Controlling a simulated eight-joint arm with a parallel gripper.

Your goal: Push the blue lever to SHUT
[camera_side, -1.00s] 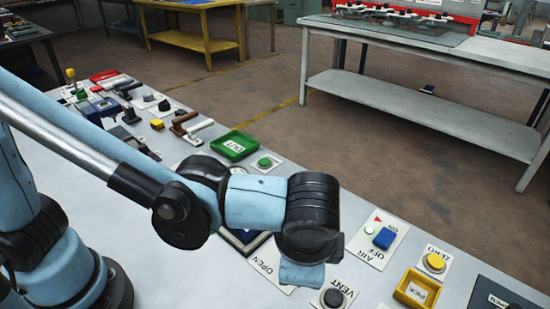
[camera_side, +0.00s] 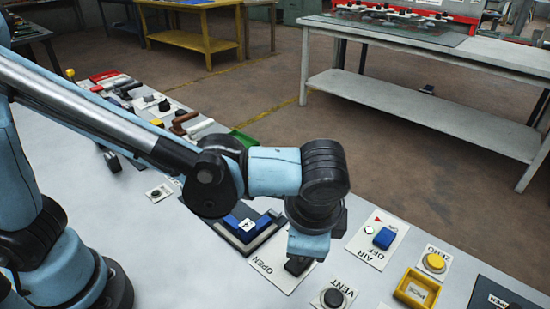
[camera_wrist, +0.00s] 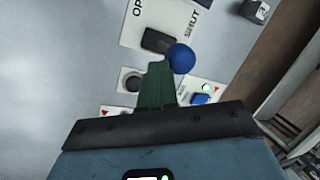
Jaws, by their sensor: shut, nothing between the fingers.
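The blue lever shows in the wrist view as a round blue knob (camera_wrist: 181,58) beside its dark base (camera_wrist: 157,40). The base is on a white plate (camera_wrist: 133,36) with OPEN lettered at the left and SHUT at the right. The knob appears toward the SHUT side; the lever's exact tilt cannot be told. My gripper (camera_wrist: 160,67) is shut and empty, its green fingers just left of and below the knob. Contact cannot be told. In the side view the plate (camera_side: 265,275) and base (camera_side: 298,266) show under my wrist, which hides the knob.
An AIR switch with a blue rocker (camera_side: 384,238) is to the right. A black VENT button (camera_side: 333,298) is in front, with a yellow tray (camera_side: 416,290) and yellow ZERO button (camera_side: 435,262) farther right.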

